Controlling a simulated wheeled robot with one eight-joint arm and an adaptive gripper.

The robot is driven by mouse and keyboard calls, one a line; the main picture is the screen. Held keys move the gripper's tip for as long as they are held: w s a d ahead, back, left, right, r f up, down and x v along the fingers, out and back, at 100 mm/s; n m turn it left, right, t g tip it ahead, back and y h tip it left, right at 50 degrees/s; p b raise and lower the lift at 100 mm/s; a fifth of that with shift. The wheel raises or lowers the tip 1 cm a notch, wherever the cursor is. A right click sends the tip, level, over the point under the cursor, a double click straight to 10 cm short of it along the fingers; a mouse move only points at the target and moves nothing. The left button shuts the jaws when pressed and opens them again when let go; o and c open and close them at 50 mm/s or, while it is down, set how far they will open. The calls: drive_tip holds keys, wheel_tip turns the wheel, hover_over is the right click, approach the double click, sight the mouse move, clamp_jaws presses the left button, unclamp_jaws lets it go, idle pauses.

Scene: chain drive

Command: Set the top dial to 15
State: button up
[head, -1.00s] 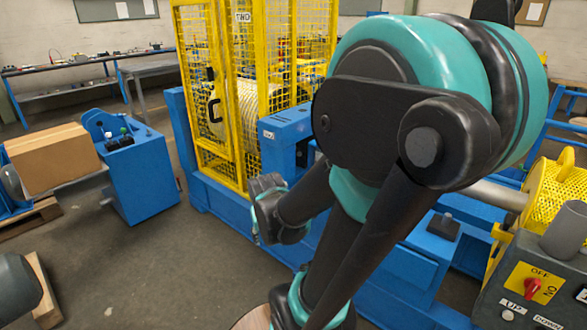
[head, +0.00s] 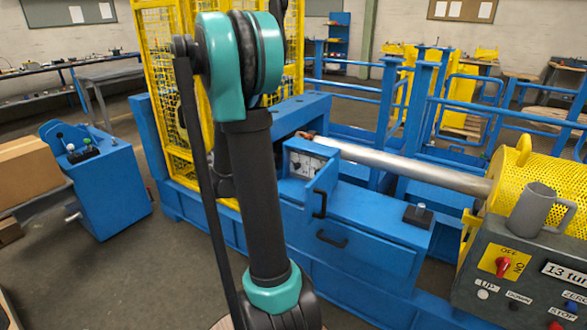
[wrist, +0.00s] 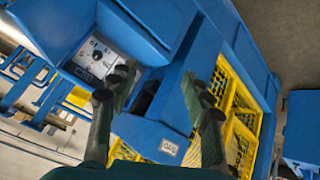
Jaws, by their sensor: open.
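A pale panel with small dark dials (head: 305,164) sits in a recess of the blue machine in the head view, beside an open blue door (head: 322,190). In the wrist view this panel (wrist: 97,57) is tilted at the upper left, with a round dial and a small label. The numbers are too small to read, so the top dial's setting cannot be told. My gripper (wrist: 158,82) is open and empty. Its fingers show over the blue machine, to the right of the panel in the picture. In the head view my arm hides the gripper.
A yellow mesh cage (head: 160,90) stands left of the panel. A long steel shaft (head: 410,165) runs right toward a yellow perforated guard (head: 530,180). A grey mug (head: 535,210) stands on a control box (head: 485,290) with a red switch. Open floor lies at left.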

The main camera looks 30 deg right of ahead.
sight(295, 167)
drive_tip(key=w+d+f+m+h, duration=0.2)
drive_tip(key=w+d+h, duration=0.1)
drive_tip(key=w+d, duration=0.45)
drive_tip(key=w+d+f+m+h, duration=0.2)
drive_tip(key=w+d+m+h, duration=0.1)
drive_tip(key=w+d, duration=0.4)
drive_tip(key=shift+g, duration=0.3)
drive_tip(key=x, duration=0.6)
drive_tip(key=s+x, duration=0.1)
drive_tip(key=x, duration=1)
drive_tip(key=shift+s+d, duration=0.1)
drive_tip(key=shift+d, duration=0.4)
drive_tip(key=shift+c, duration=0.5)
clamp_jaws()
drive_tip(key=shift+n, duration=0.3)
drive_tip(key=n+g, duration=0.1)
drive_tip(key=n, duration=0.1)
drive_tip(key=n+g+h, duration=0.1)
drive_tip(key=n, duration=0.1)
drive_tip(key=shift+a+f+h, duration=0.1)
drive_tip(key=shift+f+h, duration=0.1)
drive_tip(key=shift+h, duration=0.1)
drive_tip(key=n+g+h, duration=0.1)
drive_tip(key=n, duration=0.1)
drive_tip(key=n+h, duration=0.1)
drive_tip(key=n, duration=0.2)
drive_tip(key=shift+f+g, duration=0.15)
drive_tip(key=shift+g, duration=0.25)
drive_tip(key=shift+n, duration=0.4)
